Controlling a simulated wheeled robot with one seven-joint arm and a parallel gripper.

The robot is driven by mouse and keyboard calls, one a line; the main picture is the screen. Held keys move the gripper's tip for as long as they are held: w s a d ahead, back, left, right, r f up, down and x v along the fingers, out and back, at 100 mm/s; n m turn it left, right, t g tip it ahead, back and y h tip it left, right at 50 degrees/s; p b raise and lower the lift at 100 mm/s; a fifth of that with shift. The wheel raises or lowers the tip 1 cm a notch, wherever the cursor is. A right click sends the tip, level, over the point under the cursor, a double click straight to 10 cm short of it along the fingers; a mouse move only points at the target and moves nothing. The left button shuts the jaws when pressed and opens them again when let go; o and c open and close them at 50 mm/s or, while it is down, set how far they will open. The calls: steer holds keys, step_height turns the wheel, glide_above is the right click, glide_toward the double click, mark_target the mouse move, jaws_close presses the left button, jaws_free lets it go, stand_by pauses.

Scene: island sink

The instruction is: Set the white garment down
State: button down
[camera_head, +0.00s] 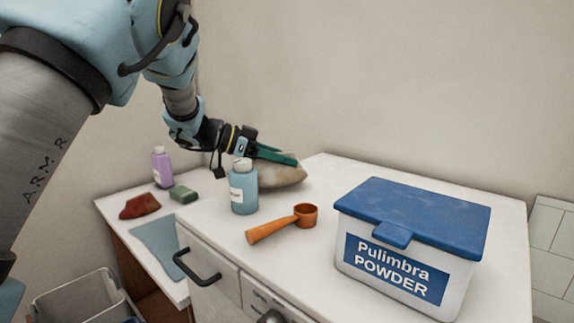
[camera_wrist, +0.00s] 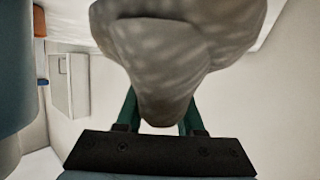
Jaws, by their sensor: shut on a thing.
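The white garment (camera_head: 282,177) looks greyish beige and bunched up, at the back left of the white counter top. My gripper (camera_head: 285,158) reaches it from the upper left, with its green fingers shut on it. In the wrist view, the garment (camera_wrist: 170,55) fills the upper middle and narrows to a rounded end between the two green fingers (camera_wrist: 160,105). A blue bottle partly hides it in the head view. I cannot tell whether its underside touches the counter.
The blue bottle (camera_head: 243,190) stands just in front of the garment. An orange scoop (camera_head: 275,228) and a blue-lidded powder box (camera_head: 400,240) sit on the counter (camera_head: 330,172). A lower surface at left holds a purple bottle (camera_head: 162,168), green block (camera_head: 183,194) and red cloth (camera_head: 139,206).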

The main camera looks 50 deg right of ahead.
steer(key=shift+f, duration=1.15)
steer(key=shift+f, duration=0.1)
steer(key=c, duration=0.5)
jaws_free()
steer(key=b+v, duration=0.3)
steer(key=v, duration=0.7)
steer(key=shift+w+a+b, duration=0.2)
steer(key=shift+b, duration=0.1)
steer(key=shift+v, duration=0.85)
